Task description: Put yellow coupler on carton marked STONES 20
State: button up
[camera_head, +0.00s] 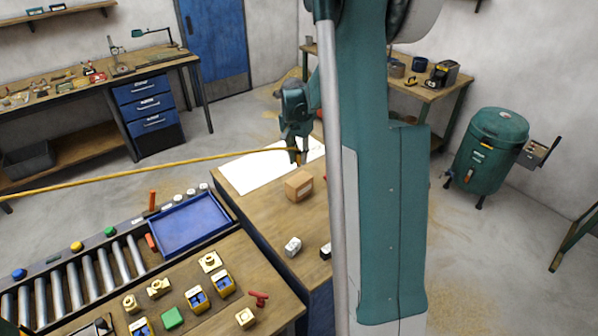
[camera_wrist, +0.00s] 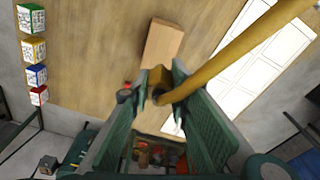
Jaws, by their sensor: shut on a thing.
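My gripper (camera_head: 301,156) hangs above the far end of the wooden bench, just beyond a small brown carton (camera_head: 299,187). In the wrist view my gripper (camera_wrist: 163,92) is shut on a yellow coupler (camera_wrist: 158,76) at the end of a yellow hose (camera_wrist: 232,48). The hose (camera_head: 150,172) runs from the coupler off to the left in the head view. The brown carton (camera_wrist: 163,43) also shows in the wrist view, ahead of the fingertips and apart from the coupler. No marking on the carton can be read. The fingers partly hide the coupler.
White sheets (camera_head: 258,170) lie on the bench beside the carton. A small grey-white block (camera_head: 292,246) stands nearer on the bench (camera_head: 262,212). A blue tray (camera_head: 189,224) and a roller conveyor (camera_head: 95,280) lie to the left. Several coloured boxes (camera_wrist: 34,49) line the wrist view's left side.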

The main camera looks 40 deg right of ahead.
aim_at(298, 154)
jog(key=shift+f, duration=1.25)
jog(key=shift+f, duration=2.05)
jog(key=shift+f, duration=0.2)
jog(key=o, duration=0.9)
jog(key=shift+r, duration=0.15)
jog(key=shift+s+a+r, duration=0.1)
jog(key=shift+a+r, duration=0.15)
jog(key=shift+r, duration=1.75)
jog(key=shift+s+a+r, duration=0.1)
jog(key=shift+a+r, duration=0.1)
jog(key=shift+r, duration=1.8)
jog(key=shift+s+a+r, duration=0.1)
jog(key=shift+a+r, duration=0.15)
jog(key=shift+r, duration=1.75)
